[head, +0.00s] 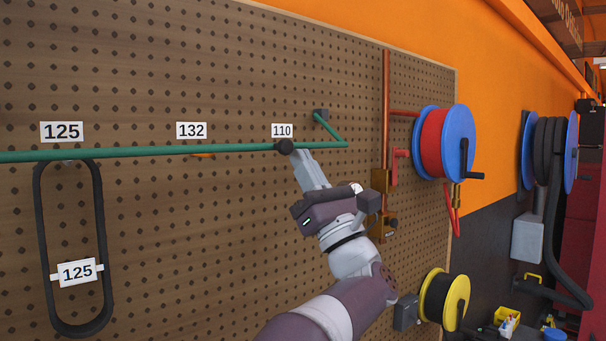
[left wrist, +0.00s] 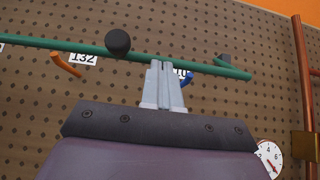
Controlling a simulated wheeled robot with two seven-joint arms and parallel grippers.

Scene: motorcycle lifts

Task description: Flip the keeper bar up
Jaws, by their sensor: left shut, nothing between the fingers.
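The green keeper bar (head: 225,149) runs across the pegboard, roughly level, with a bent end at a bracket (head: 321,115) on the right. A dark ball knob (head: 284,147) sits on the bar near the 110 label. My left gripper (head: 304,158) is shut and empty, with its tips at the bar just right of the knob. In the left wrist view the shut fingers (left wrist: 162,66) reach up to the green bar (left wrist: 205,69), right of the black knob (left wrist: 118,41). I cannot tell whether they touch the bar. My right gripper is not in view.
A black belt (head: 103,240) tagged 125 hangs at the left. Labels 125, 132 and 110 line the pegboard (head: 200,250). An orange hook (left wrist: 66,64) and a blue hook (left wrist: 187,79) show near the bar. A copper pipe (head: 386,90) and red hose reel (head: 433,143) stand right.

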